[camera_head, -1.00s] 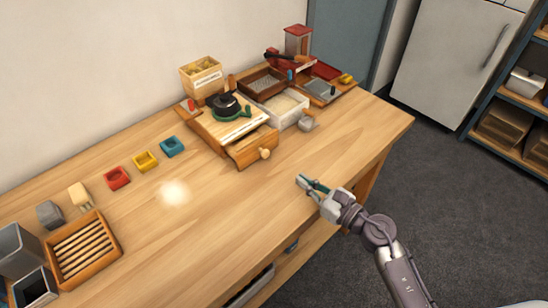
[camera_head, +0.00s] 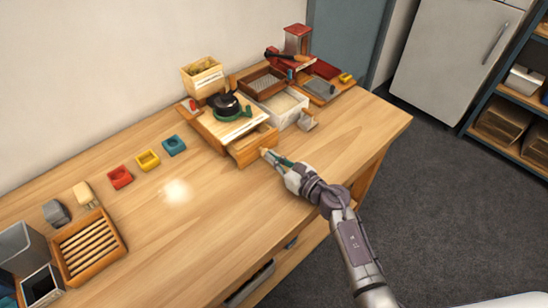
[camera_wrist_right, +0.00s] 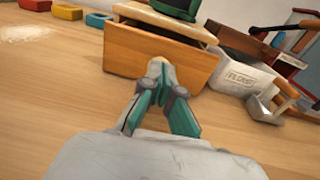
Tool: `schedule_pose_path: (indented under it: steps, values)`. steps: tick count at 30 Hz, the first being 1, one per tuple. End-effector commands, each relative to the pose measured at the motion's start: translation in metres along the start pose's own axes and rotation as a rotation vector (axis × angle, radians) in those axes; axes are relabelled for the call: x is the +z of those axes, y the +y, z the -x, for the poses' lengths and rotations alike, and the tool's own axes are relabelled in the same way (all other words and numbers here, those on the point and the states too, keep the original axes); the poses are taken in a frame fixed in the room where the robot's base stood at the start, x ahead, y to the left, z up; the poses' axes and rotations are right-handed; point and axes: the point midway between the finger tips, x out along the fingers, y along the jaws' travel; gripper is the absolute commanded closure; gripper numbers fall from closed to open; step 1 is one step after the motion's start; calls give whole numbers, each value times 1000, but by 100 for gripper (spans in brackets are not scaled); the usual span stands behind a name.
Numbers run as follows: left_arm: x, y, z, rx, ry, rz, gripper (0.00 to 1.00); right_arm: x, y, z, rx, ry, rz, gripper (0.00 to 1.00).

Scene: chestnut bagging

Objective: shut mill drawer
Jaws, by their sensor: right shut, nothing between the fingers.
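The mill (camera_head: 228,112) stands on the bench, a wooden box with a black and green top. Its drawer (camera_head: 252,147) sticks out of the front; in the right wrist view its wooden front (camera_wrist_right: 150,55) faces me. The drawer's round knob (camera_wrist_right: 157,66) is partly hidden behind my fingertips. My right gripper (camera_head: 268,155) is shut, its tips at the knob with nothing between them; it also shows in the right wrist view (camera_wrist_right: 158,80). I cannot tell for certain whether the tips touch the knob. My left gripper is not in view.
A white flour bin (camera_head: 284,108) with a metal scoop (camera_head: 308,121) stands right of the mill. Red (camera_head: 120,177), yellow (camera_head: 147,160) and blue (camera_head: 174,145) small trays lie to the left. The bench front is clear near my right arm.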

Motion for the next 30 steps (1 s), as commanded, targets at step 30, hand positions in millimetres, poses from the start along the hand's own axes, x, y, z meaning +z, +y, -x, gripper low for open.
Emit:
schedule_pose_path:
  steps: [30]
  values:
    - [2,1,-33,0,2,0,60,7,-7,-67,-1,-5,1,100]
